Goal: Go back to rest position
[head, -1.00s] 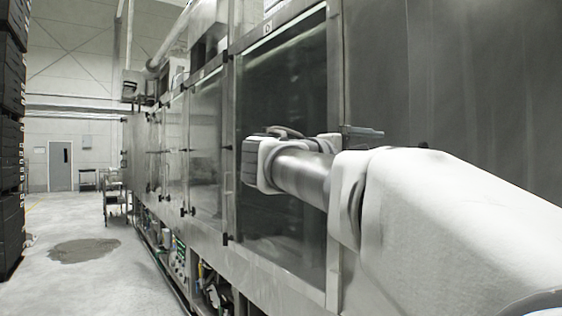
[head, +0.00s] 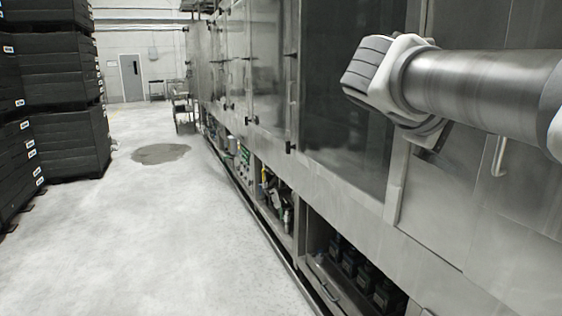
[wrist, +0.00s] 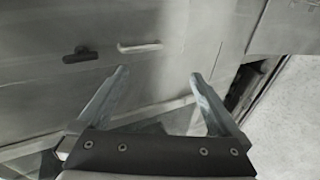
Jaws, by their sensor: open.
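My gripper (wrist: 158,80) shows in the wrist view with its two grey fingers spread apart and nothing between them. Beyond the fingers is the grey metal face of the tunnel washer (wrist: 200,40), with a dark handle (wrist: 82,55) and a light handle (wrist: 140,46) on it. In the head view my arm reaches in from the right, in front of the washer (head: 440,235). The fingers are hidden there.
The washer's glass doors (head: 345,80) run along the right. An open lower bay (head: 350,270) shows dark parts inside. Black stacked crates (head: 65,85) stand at the left. The pale floor (head: 170,240) between is clear, with a dark patch (head: 160,153) farther off.

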